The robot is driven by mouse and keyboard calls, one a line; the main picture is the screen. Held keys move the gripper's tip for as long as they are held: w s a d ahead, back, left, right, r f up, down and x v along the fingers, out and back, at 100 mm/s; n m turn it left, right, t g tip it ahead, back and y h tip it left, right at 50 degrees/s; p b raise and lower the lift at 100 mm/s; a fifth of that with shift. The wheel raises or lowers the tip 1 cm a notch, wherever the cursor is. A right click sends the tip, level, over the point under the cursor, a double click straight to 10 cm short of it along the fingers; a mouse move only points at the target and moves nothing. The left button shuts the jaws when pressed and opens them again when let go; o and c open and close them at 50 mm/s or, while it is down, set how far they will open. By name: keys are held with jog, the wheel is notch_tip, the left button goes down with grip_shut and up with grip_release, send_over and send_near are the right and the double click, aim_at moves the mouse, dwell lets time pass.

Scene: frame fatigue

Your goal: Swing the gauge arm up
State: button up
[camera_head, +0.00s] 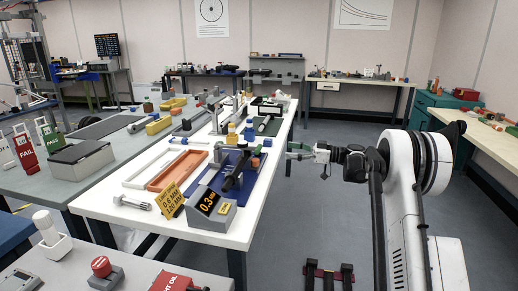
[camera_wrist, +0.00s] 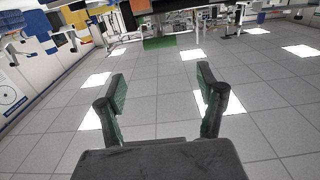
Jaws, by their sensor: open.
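A grey gauge box (camera_head: 212,212) with an orange "0.3" display stands at the near right end of the white table. Behind it, a dark blue mat (camera_head: 208,178) carries a black, tilted arm-like part (camera_head: 236,170), which looks like the gauge arm; its pivot is too small to make out. My gripper (camera_head: 293,151) hangs off the table's right edge, to the right of these parts and apart from them. In the wrist view my gripper (camera_wrist: 161,85) is open, with nothing between its green-padded fingers. The gauge does not show clearly there.
The white table (camera_head: 128,219) also holds an orange tray (camera_head: 178,171), a yellow sign (camera_head: 170,200) and several bottles and blocks. A grey bench (camera_head: 45,198) with red FAIL and green PASS tags stands left.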

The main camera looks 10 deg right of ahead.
aim_at(260, 148)
jog(key=b+x, duration=0.2)
jog(key=x, duration=1.1)
jog(key=shift+a, duration=0.2)
